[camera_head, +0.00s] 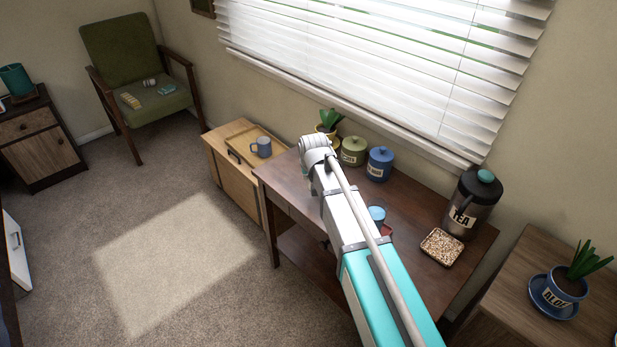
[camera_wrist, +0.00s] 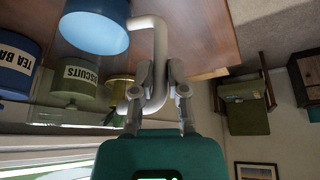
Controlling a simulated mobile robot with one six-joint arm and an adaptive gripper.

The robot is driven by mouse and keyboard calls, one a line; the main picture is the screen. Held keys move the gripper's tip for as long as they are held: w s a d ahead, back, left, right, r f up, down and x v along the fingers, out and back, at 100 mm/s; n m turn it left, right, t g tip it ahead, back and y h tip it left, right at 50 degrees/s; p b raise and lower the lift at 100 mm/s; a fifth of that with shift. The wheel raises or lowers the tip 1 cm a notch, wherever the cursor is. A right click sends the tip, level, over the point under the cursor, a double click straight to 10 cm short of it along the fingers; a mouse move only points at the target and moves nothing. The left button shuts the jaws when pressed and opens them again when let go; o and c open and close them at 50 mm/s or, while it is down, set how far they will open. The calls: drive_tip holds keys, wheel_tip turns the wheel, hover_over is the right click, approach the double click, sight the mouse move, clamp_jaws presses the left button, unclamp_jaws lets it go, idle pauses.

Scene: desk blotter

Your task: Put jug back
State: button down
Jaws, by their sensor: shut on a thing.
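The jug (camera_wrist: 95,25) fills the upper left of the wrist view, with a round blue end and a see-through body. Its pale grey handle (camera_wrist: 157,35) bends down between the fingers of my gripper (camera_wrist: 161,80), which is shut on it. In the head view a small light-blue round shape (camera_head: 377,213) shows just right of my arm over the dark desk (camera_head: 412,208); it appears to be part of the jug. My arm hides my gripper and most of the jug there. I cannot tell whether the jug touches the desk.
A green jar (camera_head: 353,152) and a blue jar (camera_head: 380,164) stand at the desk's back by a potted plant (camera_head: 330,120). A dark TEA container (camera_head: 472,205) and a speckled square tile (camera_head: 441,247) are at the right. A red piece (camera_head: 387,231) lies beside my arm.

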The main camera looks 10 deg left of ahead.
drive_tip(key=c, duration=0.7)
unclamp_jaws()
drive_tip(key=shift+o, duration=0.2)
drive_tip(key=shift+r, duration=0.1)
drive_tip(key=p+v, duration=1.1)
drive_tip(key=v, duration=0.1)
idle(0.8)
drive_tip(key=s+d+m+g, duration=0.1)
drive_tip(key=s+d, duration=0.4)
drive_tip(key=d, duration=0.4)
drive_tip(key=s+d+f+m+g+h, duration=0.1)
drive_tip(key=s+d+g, duration=0.1)
drive_tip(key=s+d, duration=0.4)
drive_tip(key=s+d+m+g, duration=0.1)
drive_tip(key=s+d, duration=0.4)
drive_tip(key=d, duration=0.7)
drive_tip(key=shift+s+d+f+m+g+h, duration=0.3)
drive_tip(key=shift+d+f+m+g, duration=0.1)
drive_tip(key=shift+m, duration=0.1)
drive_tip(key=shift+w, duration=0.1)
